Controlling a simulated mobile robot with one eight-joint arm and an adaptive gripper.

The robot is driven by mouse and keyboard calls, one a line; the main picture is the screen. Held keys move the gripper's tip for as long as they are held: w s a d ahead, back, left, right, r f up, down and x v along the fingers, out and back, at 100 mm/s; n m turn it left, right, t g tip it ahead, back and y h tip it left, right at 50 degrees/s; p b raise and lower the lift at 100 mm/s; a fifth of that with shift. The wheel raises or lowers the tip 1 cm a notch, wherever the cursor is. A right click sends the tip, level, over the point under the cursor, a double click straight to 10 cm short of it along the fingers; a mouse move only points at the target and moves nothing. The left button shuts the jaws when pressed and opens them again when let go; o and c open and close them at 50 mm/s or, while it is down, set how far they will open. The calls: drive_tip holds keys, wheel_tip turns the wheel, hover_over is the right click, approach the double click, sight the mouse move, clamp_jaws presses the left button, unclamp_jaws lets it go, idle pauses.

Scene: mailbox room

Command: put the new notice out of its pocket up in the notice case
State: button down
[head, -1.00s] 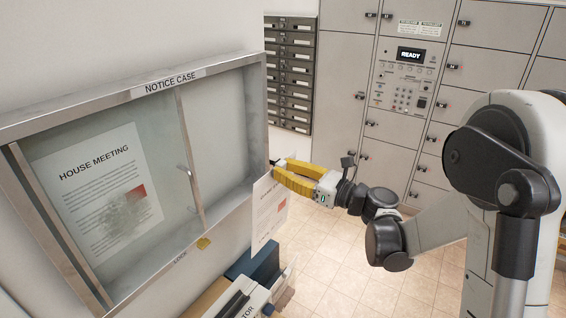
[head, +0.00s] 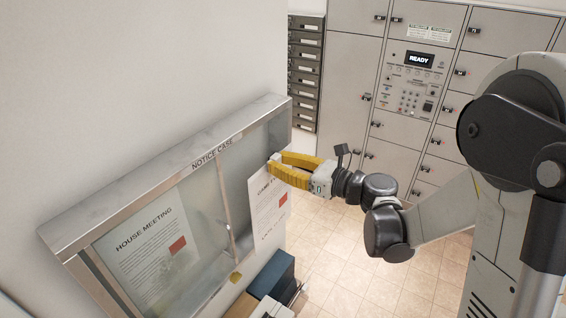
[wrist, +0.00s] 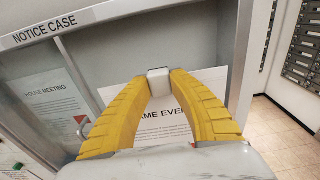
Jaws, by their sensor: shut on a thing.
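My gripper (head: 276,163) is shut on the top of a white notice (head: 268,213) with a red patch. The notice hangs upright at the right part of the notice case (head: 165,160). In the wrist view a grey block (wrist: 159,83) sits between the yellow fingertips at the top of the notice (wrist: 162,122), whose heading reads in part "AME EVE". The fingers hide parts of it. A house meeting notice (head: 150,245) is behind the glass on the left. The case's right part looks uncovered. I cannot tell whether the held notice touches the back panel.
The case's metal frame (head: 70,233) surrounds the space. Dark blue and tan items (head: 272,275) stand below. Mailboxes (head: 306,70) and grey lockers (head: 345,80) are behind. The tiled floor (head: 340,250) is clear.

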sight(242, 149)
drive_tip(key=shift+r+x, duration=0.15)
drive_tip(key=shift+x, duration=1.85)
drive_tip(key=shift+r+x, duration=0.1)
drive_tip(key=shift+x, duration=1.9)
drive_tip(key=shift+b, duration=0.75)
drive_tip(key=shift+w+a, duration=0.45)
drive_tip(key=shift+a, duration=0.15)
drive_tip(key=shift+d, duration=0.1)
drive_tip(key=c, duration=1.2)
unclamp_jaws()
